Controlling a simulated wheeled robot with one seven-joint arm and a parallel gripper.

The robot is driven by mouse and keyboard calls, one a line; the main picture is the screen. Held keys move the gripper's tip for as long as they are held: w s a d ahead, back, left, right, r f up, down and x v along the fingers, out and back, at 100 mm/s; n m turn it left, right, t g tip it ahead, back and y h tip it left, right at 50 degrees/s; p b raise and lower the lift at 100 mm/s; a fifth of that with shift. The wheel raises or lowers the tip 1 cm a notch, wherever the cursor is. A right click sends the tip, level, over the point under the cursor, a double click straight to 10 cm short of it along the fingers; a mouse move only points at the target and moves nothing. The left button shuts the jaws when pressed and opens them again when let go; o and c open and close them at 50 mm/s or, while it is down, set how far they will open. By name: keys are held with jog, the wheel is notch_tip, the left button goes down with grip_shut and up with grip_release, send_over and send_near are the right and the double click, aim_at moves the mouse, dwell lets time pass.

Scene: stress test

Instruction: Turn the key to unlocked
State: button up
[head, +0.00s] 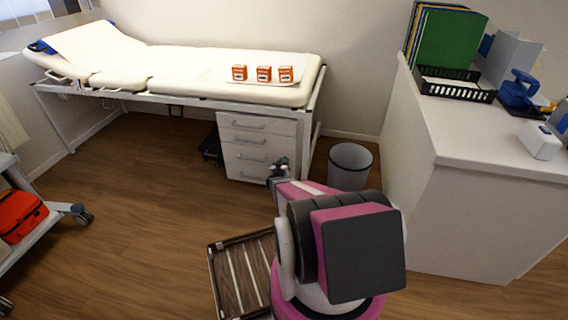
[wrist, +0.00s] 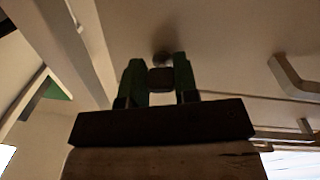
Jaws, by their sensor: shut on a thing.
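The key (wrist: 160,79) shows in the wrist view as a small dark block between the two fingers of my gripper (wrist: 160,88). My gripper is shut on it. A round lock (wrist: 162,58) sits just beyond it in the pale drawer front. The key's angle and the lock's markings are too dark to read. My arm and the fingers hide the key and lock there.
A couch (head: 170,70) with three orange boxes (head: 264,73) stands over the cabinet. A waste bin (head: 349,166) is right of my gripper. A slatted wooden item (head: 236,272) lies on the floor near my base. A white counter (head: 470,130) is at right.

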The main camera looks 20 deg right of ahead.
jog(key=n, duration=0.7)
jog(key=shift+n, duration=0.3)
jog(key=n+t, duration=0.1)
jog(key=n, duration=0.3)
jog(key=shift+r, duration=0.1)
jog(key=shift+n+y, duration=0.3)
jog(key=shift+n, duration=1.7)
jog(key=o, duration=0.9)
jog(key=shift+s, duration=0.1)
